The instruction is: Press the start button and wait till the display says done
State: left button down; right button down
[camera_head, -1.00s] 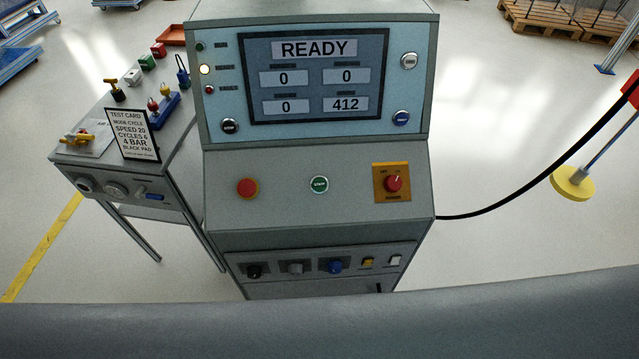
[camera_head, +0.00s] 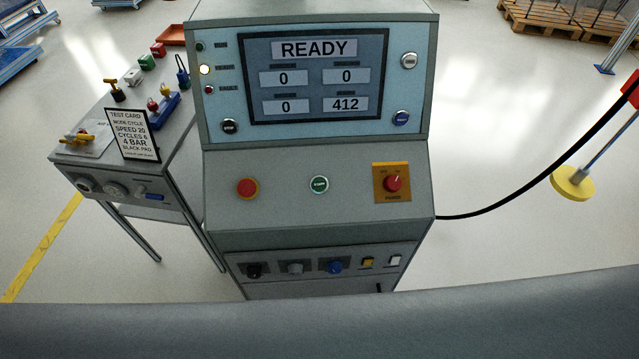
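The green start button (camera_head: 319,184) sits in the middle of the console's sloping panel. The display (camera_head: 314,76) above it reads READY, with 0, 0, 0 and 412 in the fields below. A red button (camera_head: 248,188) is left of the start button. A red rotary switch (camera_head: 393,183) on an orange-yellow plate is to its right. Neither of my grippers shows in the head view, and nothing touches the start button.
A side table (camera_head: 180,160) at left carries a test card (camera_head: 133,134), valves and coloured parts. Knobs and small switches line the console's lower front (camera_head: 310,266). A black cable (camera_head: 520,196) runs off to the right near a yellow post base (camera_head: 572,183).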

aim_at(318, 184)
jog(key=i+j+z, duration=0.1)
jog(key=j+z, duration=0.85)
jog(key=j, duration=0.15)
jog(key=j+z, duration=0.55)
